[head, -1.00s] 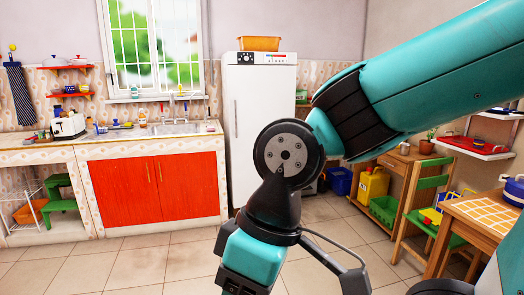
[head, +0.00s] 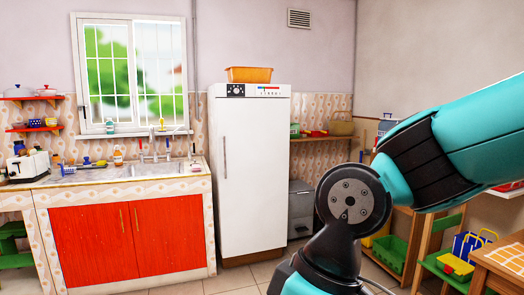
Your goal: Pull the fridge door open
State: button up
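The white fridge (head: 252,175) stands against the back wall, right of the sink counter. Its door (head: 258,180) looks shut. A thin vertical handle (head: 225,157) runs along the door's left side. A control panel with a dial and small coloured marks is above the door. My teal and black arm reaches in from the right and bends down at the bottom, right of the fridge and nearer to me. My gripper is below the picture's edge, so its fingers are hidden.
An orange tub (head: 250,74) sits on top of the fridge. A counter with red cupboard doors (head: 95,245) stands close on the fridge's left. A grey box (head: 301,208) is on its right. A green chair (head: 440,255) and tiled table (head: 505,258) are at right. Little floor shows before the fridge.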

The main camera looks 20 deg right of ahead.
aim_at(253, 134)
jog(key=z, duration=0.5)
jog(key=i, duration=2)
jog(key=u, duration=0.35)
jog(key=i, duration=1.2)
jog(key=u, duration=0.5)
